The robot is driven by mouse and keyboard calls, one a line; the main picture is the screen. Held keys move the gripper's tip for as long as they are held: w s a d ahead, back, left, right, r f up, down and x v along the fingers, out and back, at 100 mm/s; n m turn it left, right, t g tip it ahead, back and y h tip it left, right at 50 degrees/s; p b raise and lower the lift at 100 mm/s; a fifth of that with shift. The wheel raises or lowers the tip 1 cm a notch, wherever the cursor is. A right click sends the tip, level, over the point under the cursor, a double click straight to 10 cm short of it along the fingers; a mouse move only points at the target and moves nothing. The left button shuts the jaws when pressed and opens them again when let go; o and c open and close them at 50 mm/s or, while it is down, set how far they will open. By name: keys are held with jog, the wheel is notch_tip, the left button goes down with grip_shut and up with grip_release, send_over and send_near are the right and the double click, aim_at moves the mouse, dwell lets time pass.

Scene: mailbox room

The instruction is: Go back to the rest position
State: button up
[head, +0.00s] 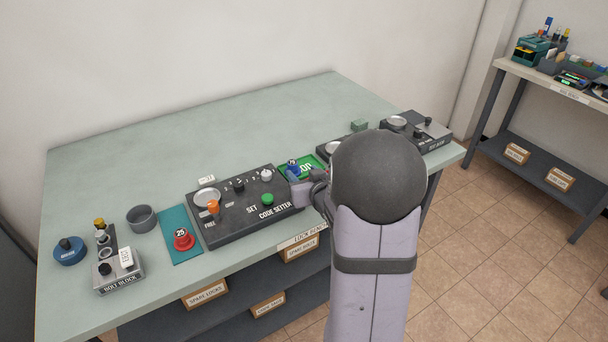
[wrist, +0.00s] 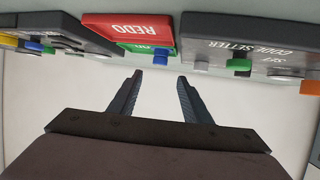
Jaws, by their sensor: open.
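My gripper (wrist: 158,80) shows in the wrist view with its two dark fingers apart and nothing between them. In the head view my arm hides most of the gripper. The dark code setter box (head: 245,207) lies on the table left of my arm; it appears upside down in the wrist view (wrist: 245,45). A green tray (head: 310,160) with a blue piece (head: 292,167) lies right of the box. A red REDO tray (wrist: 128,27) shows in the wrist view.
A teal mat (head: 170,218) holds a red piece marked 25 (head: 184,240). The bolt block (head: 117,272), a grey cup (head: 142,218) and a blue round piece (head: 69,251) stand at left. A dark device (head: 416,127) sits at the right end. The table's back (head: 210,140) is clear.

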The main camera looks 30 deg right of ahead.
dwell(0.3)
jog(key=shift+s+a+r+g+p, duration=0.2)
jog(key=shift+s+a+g+p, duration=0.1)
jog(key=shift+p, duration=0.2)
jog(key=s+a+g+p, duration=0.1)
jog(key=s, duration=0.1)
jog(key=s+a+m+g+p, duration=0.1)
jog(key=s+a+g, duration=0.1)
jog(key=s+a+g+p, duration=0.1)
jog(key=s+p, duration=0.1)
jog(key=s, duration=0.1)
jog(key=shift+a+r, duration=0.15)
jog(key=shift+a, duration=0.1)
jog(key=s+a+f+n+g+y+b, duration=0.25)
jog(key=s+a+f+g, duration=0.2)
jog(key=s+a, duration=0.35)
jog(key=s+a+f+n+g+y+b, duration=0.1)
jog(key=s+a+f+g+b, duration=0.3)
jog(key=s+a, duration=0.45)
notch_tip(320, 180, up, 13)
jog(key=s+p, duration=0.1)
jog(key=p, duration=1.4)
jog(key=shift+s+a+f, duration=0.15)
jog(key=shift+s, duration=0.25)
